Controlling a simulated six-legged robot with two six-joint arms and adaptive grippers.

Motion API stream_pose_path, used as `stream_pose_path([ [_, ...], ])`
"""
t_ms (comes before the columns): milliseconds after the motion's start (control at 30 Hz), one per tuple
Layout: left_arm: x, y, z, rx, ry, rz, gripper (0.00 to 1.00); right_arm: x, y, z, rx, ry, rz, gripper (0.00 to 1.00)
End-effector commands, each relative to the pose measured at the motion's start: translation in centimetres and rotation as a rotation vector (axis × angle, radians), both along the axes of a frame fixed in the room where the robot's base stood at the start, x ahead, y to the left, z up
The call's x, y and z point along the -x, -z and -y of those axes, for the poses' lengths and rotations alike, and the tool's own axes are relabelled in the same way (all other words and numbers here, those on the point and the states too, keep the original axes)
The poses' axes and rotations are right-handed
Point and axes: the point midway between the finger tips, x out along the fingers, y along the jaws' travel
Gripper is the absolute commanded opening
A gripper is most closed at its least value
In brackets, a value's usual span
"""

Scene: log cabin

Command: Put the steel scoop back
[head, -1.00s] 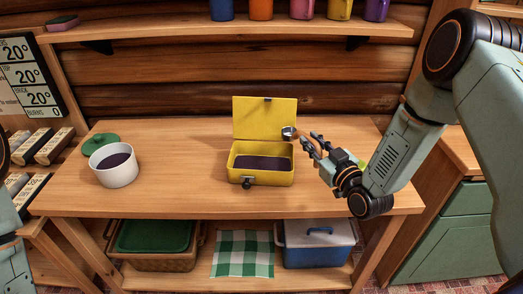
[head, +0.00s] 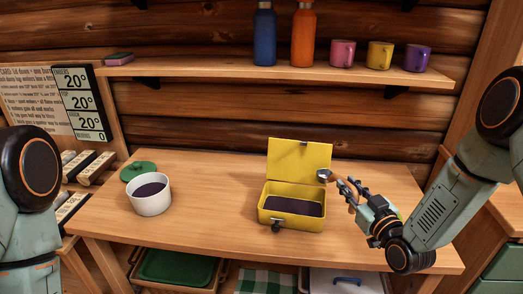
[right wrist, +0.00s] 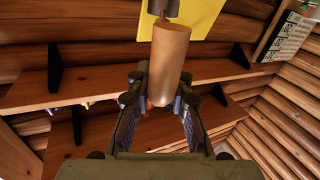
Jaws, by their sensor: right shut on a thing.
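The steel scoop (head: 325,175) is held by my right gripper (head: 348,190), just right of the yellow box's raised lid. Its tan handle (right wrist: 170,65) sits between the fingers in the right wrist view, where the gripper (right wrist: 160,105) also shows. The yellow box (head: 265,214) stands open on the wooden table (head: 190,226), with dark purple contents inside. A white bowl (head: 150,205) with similar dark contents stands to the left, and a green lid (head: 137,170) lies behind it. My left arm shows at the left edge; its gripper is out of view.
A wall shelf (head: 225,71) above holds a blue bottle (head: 264,35), an orange bottle (head: 303,38) and several mugs. Below the table are a green-topped basket (head: 175,267) and a checked cloth (head: 265,281). The table between bowl and box is clear.

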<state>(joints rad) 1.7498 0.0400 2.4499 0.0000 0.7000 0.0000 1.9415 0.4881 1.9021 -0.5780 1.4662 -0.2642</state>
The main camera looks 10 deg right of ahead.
Motion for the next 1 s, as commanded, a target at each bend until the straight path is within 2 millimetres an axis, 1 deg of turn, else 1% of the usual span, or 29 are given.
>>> stream_pose_path([
  [67,0.0,0.0,0.0,0.0,0.0,0.0,0.4,0.2,-0.4,-0.4,-0.001,-0.014,0.002,0.0],
  [167,0.0,0.0,0.0,0.0,0.0,0.0,0.4,1.8,-0.3,-2.2,-0.002,-0.067,-0.002,0.0],
  [267,0.0,0.3,0.0,0.0,0.0,0.0,0.4,4.6,0.2,-4.9,-0.006,-0.142,-0.005,0.0],
  [400,0.0,1.3,0.0,0.0,0.0,0.0,0.4,9.7,0.8,-9.0,-0.007,-0.257,-0.006,0.0],
  [500,0.0,1.9,0.0,0.0,0.0,0.0,0.4,12.8,0.8,-11.3,-0.006,-0.319,-0.003,0.0],
  [600,0.0,2.5,0.0,0.0,0.0,0.0,0.4,15.1,0.9,-12.9,-0.005,-0.359,-0.003,0.0],
  [700,0.0,3.1,0.0,0.0,0.0,0.0,0.4,16.5,1.3,-13.7,-0.003,-0.379,-0.002,0.0],
  [1000,0.0,3.2,0.0,0.0,0.0,0.0,0.4,16.5,1.5,-13.6,-0.001,-0.374,0.002,0.0],
])
